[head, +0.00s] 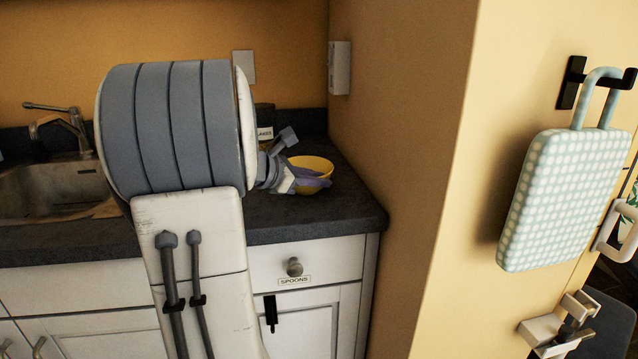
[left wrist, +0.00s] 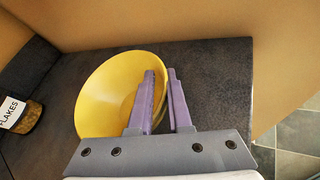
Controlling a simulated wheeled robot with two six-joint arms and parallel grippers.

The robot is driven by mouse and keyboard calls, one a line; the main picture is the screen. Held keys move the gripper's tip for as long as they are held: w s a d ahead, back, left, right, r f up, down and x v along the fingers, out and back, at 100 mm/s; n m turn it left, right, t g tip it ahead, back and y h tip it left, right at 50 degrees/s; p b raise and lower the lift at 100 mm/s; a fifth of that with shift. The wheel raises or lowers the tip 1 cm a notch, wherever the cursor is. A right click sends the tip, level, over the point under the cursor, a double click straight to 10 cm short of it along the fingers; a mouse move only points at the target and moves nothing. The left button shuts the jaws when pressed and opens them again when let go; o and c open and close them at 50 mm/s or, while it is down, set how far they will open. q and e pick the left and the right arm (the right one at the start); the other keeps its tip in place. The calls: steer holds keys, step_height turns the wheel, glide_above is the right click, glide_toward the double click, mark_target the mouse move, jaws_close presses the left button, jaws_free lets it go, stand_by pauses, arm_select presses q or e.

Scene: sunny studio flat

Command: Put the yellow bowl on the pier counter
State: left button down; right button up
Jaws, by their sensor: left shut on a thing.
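The yellow bowl (head: 313,164) is at the right end of the dark counter (head: 335,213), near the side wall. My left gripper (head: 312,182) is shut on the near rim of the bowl, its purple fingers on either side of the wall. In the left wrist view the bowl (left wrist: 105,88) opens toward the camera, and the gripper (left wrist: 162,95) pinches its right side. I cannot tell whether the bowl rests on the counter or hangs just above it. My right gripper is not in view.
A jar labelled "FLAKES" (left wrist: 14,115) stands left of the bowl; my arm partly hides it in the head view. A sink (head: 50,190) is at the left. A drawer labelled "SPOONS" (head: 320,262) is below. A dotted bag (head: 560,195) hangs at right.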

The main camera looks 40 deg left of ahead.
arm_select(q)
steer(key=c, duration=0.8)
jaws_free()
